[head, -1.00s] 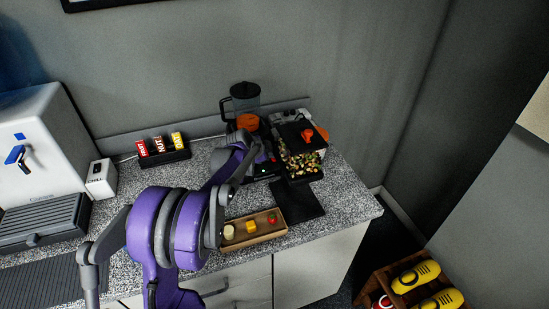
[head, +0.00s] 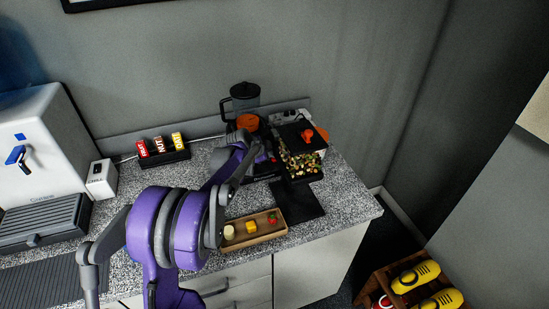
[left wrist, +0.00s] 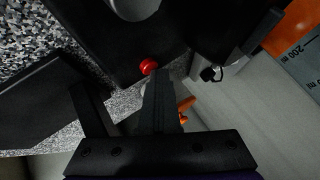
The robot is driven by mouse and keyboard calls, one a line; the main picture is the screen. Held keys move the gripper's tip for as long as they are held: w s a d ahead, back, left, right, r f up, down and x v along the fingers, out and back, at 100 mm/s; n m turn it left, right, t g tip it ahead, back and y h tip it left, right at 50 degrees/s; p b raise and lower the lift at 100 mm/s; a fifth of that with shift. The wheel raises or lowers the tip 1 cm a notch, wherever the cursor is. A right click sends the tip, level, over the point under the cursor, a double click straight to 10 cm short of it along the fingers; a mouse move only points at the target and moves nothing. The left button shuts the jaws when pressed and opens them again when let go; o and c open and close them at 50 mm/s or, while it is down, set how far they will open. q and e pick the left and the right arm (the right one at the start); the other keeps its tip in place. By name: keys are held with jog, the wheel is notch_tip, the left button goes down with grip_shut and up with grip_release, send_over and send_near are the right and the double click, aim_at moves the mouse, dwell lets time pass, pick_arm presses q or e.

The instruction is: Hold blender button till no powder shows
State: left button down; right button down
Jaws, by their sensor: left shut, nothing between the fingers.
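The blender (head: 245,97) stands against the wall at the back of the counter, with a dark see-through jar and handle. Orange material (head: 248,122) shows low in the jar. In the left wrist view, part of the jar with scale marks (left wrist: 303,58) shows beside an orange band (left wrist: 290,28). The red button (left wrist: 148,66) sits on a black surface there. My left gripper (left wrist: 160,76) is shut and empty, its tip right beside the button; I cannot tell whether it touches. In the head view my left arm partly hides the blender base. My right gripper is out of view.
A black holder with small mixed pieces (head: 302,162) stands right of the blender, above a dark mat (head: 308,208). A wooden tray (head: 240,243) lies in front. A bar box (head: 166,160) and coffee machine (head: 40,140) stand left. Bare counter shows at right (head: 350,205).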

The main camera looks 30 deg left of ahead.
aim_at(272, 161)
pick_arm(q)
jog(key=shift+w+r+p, duration=0.1)
jog(key=shift+r+p, duration=0.2)
jog(key=shift+r, duration=0.4)
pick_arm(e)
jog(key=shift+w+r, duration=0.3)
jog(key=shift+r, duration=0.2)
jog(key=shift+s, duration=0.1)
